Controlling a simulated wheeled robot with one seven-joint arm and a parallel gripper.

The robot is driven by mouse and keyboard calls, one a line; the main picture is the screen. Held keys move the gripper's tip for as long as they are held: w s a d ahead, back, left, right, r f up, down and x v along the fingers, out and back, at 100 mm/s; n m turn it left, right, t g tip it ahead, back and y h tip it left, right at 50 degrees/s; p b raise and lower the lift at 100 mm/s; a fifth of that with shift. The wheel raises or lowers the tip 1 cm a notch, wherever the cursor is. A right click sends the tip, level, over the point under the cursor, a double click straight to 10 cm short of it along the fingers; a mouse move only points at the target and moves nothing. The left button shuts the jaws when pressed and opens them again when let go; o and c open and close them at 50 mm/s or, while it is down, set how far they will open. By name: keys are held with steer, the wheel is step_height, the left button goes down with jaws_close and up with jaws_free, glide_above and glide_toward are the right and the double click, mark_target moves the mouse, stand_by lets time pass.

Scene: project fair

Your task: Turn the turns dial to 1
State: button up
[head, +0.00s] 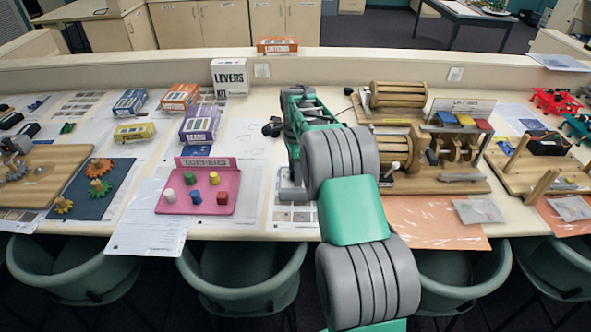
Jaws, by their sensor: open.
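My green and grey arm rises from the bottom of the head view and reaches over the bench's middle. My gripper (302,106) is at its far end, small and partly hidden by the arm. It looks open, with nothing seen between the fingers. A grey upright piece with a flat foot (291,192) shows just below it, largely covered by the arm. A small dark knob-like part (271,128) sticks out to its left. I cannot make out the turns dial, its marks or its setting. I cannot tell whether my gripper touches anything.
The bench (260,222) is crowded. On the right are a wooden crank rig (440,183) and an orange sheet (425,222). Green chairs (240,275) line the front.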

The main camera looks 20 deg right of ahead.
jaws_close()
stand_by(0.4)
